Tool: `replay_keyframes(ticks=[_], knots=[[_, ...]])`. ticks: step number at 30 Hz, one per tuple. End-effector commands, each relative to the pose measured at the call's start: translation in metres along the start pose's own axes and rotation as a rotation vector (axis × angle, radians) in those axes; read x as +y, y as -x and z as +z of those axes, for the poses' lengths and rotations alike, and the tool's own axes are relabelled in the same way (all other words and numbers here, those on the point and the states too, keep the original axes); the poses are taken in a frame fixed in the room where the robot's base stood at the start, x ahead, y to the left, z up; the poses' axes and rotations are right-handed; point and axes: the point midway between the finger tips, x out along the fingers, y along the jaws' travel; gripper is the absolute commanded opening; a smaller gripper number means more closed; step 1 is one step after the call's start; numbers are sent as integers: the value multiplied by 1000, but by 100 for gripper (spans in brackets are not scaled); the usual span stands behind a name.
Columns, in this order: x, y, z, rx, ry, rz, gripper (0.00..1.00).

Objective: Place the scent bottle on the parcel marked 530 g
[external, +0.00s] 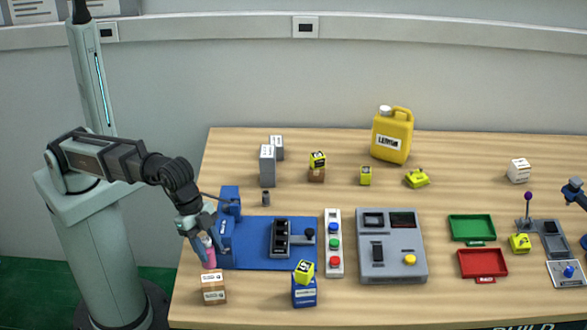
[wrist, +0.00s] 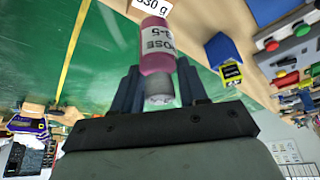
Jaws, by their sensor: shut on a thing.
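My gripper (external: 204,250) is at the left front of the table, pointing down and shut on a pink scent bottle (external: 209,258). A brown parcel (external: 213,295) with white labels stands on the table just below and in front of the bottle. In the wrist view a white label ending in "30 g" (wrist: 152,5) shows beyond the bottle's far end, cut by the top edge. I cannot tell whether bottle and parcel touch.
A blue box (external: 304,294) with a yellow-green cube (external: 304,271) on top stands right of the parcel. A blue station (external: 268,258) lies behind, with a button panel (external: 334,244) beside it. Grey boxes (external: 267,167) stand further back.

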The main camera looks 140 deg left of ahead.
Motion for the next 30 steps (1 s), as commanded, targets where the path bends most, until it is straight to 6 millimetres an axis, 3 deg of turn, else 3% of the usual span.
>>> replay_keyframes(ticks=[15,28,29,30], knots=[[0,-41,18,0,1,0,10],[0,-45,20,1,1,0,10],[0,-45,20,1,1,0,45],[0,-45,20,1,0,0,49]])
